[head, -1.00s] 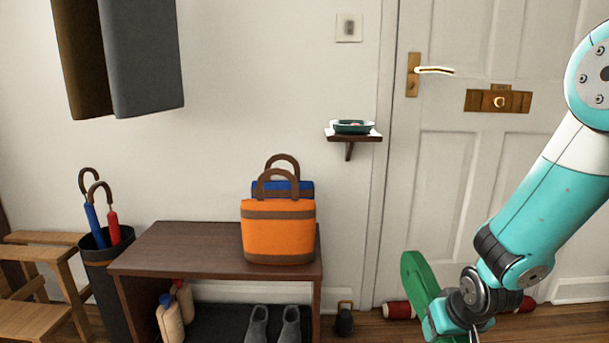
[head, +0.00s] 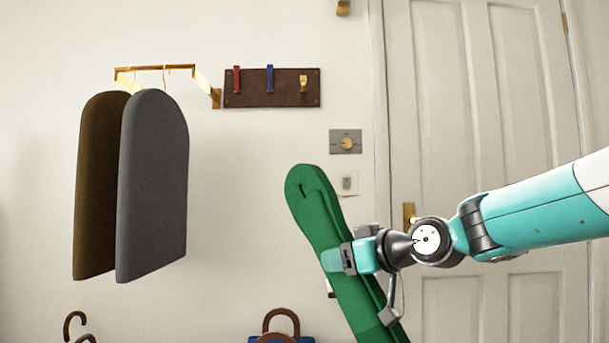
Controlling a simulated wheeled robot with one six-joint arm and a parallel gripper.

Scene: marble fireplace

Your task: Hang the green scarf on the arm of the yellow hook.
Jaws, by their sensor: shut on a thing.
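The green scarf (head: 325,218) is a long folded strip, tilted with its upper end to the left; its lower end runs out of the bottom of the head view. My gripper (head: 350,258) is shut on the scarf around its middle. The yellow hook (head: 303,84) is at the right end of a dark brown board (head: 270,100) on the wall. A red hook (head: 237,79) and a blue hook (head: 270,78) are to its left. The scarf is below the board and apart from it. The yellow hook looks empty.
Left of the board, a brass rail (head: 160,68) holds a brown panel-like garment (head: 95,190) and a grey one (head: 155,190). A thermostat-like plate (head: 345,141) and a switch (head: 347,183) are on the wall beside the scarf. The white door (head: 440,110) stands at right.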

